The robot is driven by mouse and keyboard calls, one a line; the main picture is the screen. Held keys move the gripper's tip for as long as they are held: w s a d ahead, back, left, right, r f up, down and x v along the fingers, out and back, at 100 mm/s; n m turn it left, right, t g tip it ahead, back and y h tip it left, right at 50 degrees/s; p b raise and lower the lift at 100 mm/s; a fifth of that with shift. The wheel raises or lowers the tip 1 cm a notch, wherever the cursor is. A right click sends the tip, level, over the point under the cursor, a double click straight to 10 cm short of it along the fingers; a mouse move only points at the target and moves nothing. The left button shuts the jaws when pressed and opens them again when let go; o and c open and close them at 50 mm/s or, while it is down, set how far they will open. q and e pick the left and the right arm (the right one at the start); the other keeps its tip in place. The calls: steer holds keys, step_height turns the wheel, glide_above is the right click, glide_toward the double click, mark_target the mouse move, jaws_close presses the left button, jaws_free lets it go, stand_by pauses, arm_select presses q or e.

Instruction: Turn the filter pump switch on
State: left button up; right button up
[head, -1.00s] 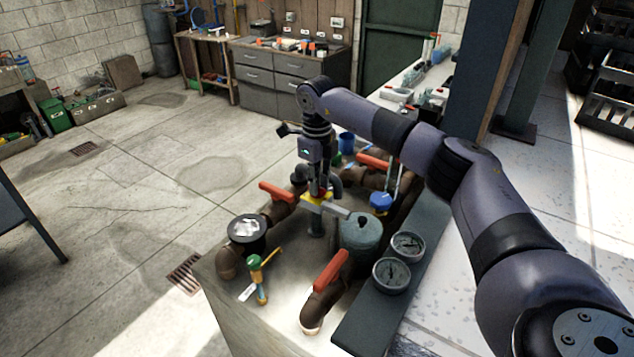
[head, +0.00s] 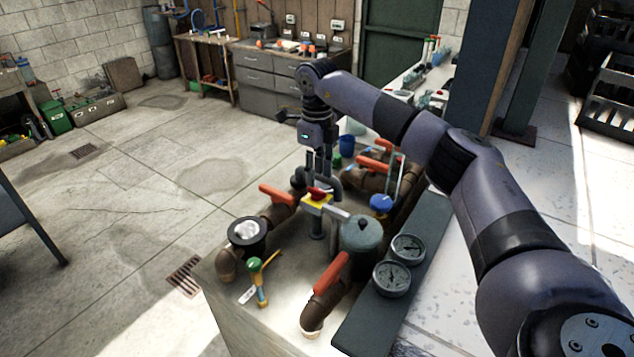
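A switch with a yellow plate (head: 316,202) and a red knob (head: 319,193) sits on a post in the middle of the pipework. I take it for the filter pump switch; no label is readable. My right gripper (head: 319,176) points down just above and behind the knob, apart from it as far as I can see. Its two fingers look spread with a gap and nothing between them. The pipes behind partly blend with the fingertips. My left gripper is not in view.

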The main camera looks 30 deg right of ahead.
mark_target(317, 188)
step_height(317, 188, up, 8)
steer(key=shift+a+f, duration=0.1)
steer(key=shift+f, duration=0.05)
stand_by(0.6)
